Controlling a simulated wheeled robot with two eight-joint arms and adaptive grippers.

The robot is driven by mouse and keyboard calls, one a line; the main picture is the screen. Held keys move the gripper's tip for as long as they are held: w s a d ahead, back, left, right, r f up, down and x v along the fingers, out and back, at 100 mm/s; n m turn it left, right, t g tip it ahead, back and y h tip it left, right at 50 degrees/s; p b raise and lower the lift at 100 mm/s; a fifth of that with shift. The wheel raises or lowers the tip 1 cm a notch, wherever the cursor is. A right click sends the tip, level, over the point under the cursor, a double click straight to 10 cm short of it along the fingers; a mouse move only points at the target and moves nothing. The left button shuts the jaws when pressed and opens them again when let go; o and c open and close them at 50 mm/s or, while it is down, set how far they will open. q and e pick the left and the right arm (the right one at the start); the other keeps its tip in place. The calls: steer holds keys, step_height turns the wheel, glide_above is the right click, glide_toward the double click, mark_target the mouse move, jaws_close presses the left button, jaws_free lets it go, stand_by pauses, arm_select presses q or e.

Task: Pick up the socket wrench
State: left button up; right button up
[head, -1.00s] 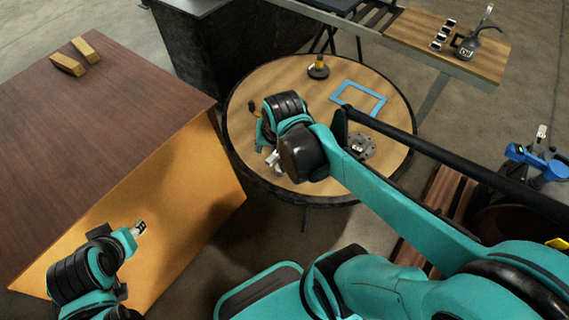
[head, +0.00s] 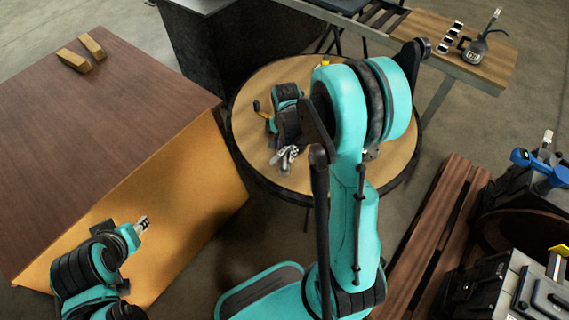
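I cannot make out the socket wrench for certain. My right gripper (head: 286,158) is over the front left part of the round wooden table (head: 249,149), pointing down. Its pale fingers look parted, with nothing clear between them. A small black and yellow item (head: 262,109) shows beside its wrist; I cannot tell whether it lies on the table. My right arm hides the middle and right of the tabletop. My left gripper (head: 141,225) is in front of the orange side of the brown-topped bench (head: 110,115); its fingers are too small to read.
Two wooden blocks (head: 83,54) lie on the bench. An oil can (head: 477,48) stands on a wooden-topped stand (head: 496,65) at the back right. A slatted pallet (head: 433,235) and dark machinery (head: 515,185) are at the right. Floor shows between bench and table.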

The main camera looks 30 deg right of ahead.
mark_target(285, 157)
step_height(285, 157, down, 4)
steer(key=shift+a+f+b, duration=0.1)
steer(key=shift+b, duration=0.7)
steer(key=shift+c, duration=1)
jaws_close()
steer(key=shift+r+p, duration=0.35)
steer(key=shift+r, duration=0.35)
steer(key=s+d+r+p, duration=0.1)
steer(key=s+r+p, duration=0.4)
steer(key=s+r, duration=0.4)
steer(key=s, duration=0.2)
steer(key=shift+s+d+r, duration=0.2)
steer(key=shift+s+r, duration=0.1)
steer(key=shift+r, duration=0.1)
